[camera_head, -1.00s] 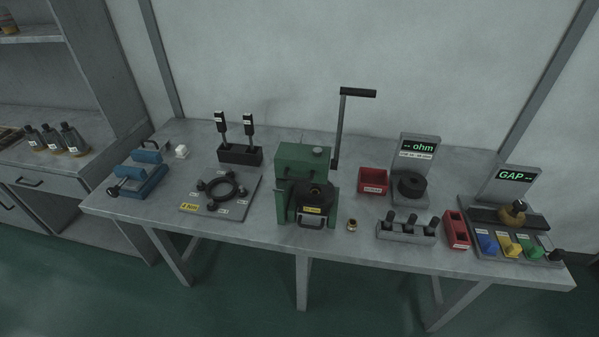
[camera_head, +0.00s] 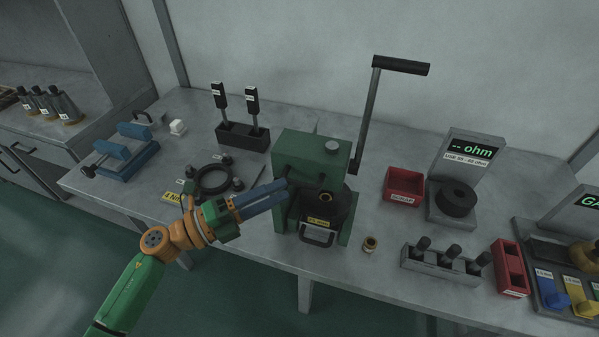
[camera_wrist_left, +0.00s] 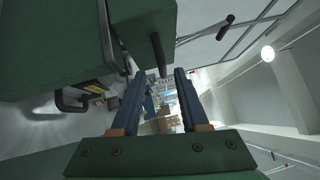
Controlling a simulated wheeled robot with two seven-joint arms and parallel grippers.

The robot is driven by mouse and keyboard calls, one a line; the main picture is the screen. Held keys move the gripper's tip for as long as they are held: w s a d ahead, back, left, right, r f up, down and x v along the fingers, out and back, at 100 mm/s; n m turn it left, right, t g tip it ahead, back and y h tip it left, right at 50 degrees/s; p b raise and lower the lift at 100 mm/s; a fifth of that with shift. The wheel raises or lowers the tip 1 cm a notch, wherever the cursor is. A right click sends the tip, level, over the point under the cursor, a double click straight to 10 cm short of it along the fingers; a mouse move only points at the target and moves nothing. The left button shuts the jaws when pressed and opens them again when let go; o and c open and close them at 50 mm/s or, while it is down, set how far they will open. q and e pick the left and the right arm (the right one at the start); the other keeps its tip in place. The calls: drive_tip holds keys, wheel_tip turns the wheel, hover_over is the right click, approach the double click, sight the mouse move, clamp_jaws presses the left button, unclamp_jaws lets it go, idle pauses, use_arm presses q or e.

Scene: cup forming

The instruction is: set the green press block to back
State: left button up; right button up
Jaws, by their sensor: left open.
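The green press block (camera_head: 313,150) stands mid-table, with a dark round die and a yellow label at its front. My left gripper (camera_head: 284,190) reaches in from the left, its fingertips close to the press's left side. In the left wrist view the green block (camera_wrist_left: 100,35) fills the upper left. A short dark peg (camera_wrist_left: 158,52) sticks out from it, just beyond the gap between the open, parallel fingers of my left gripper (camera_wrist_left: 159,74). I cannot tell whether the fingers touch the peg. My right gripper is not in view.
A tall crank handle (camera_head: 369,110) rises behind the press. A black ring fixture (camera_head: 213,180) lies left of it, partly behind my arm. A small brass part (camera_head: 370,244), a red bin (camera_head: 404,186) and a grey holder (camera_head: 440,264) stand to the right.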

sight(299, 183)
use_arm(q)
drive_tip(key=x, duration=0.3)
drive_tip(key=p+x, duration=0.1)
drive_tip(key=shift+s+d+r, duration=0.15)
drive_tip(key=shift+d+r, duration=0.2)
drive_tip(key=shift+w+d+f, duration=0.15)
drive_tip(key=shift+w+d, duration=0.1)
clamp_jaws()
idle(0.8)
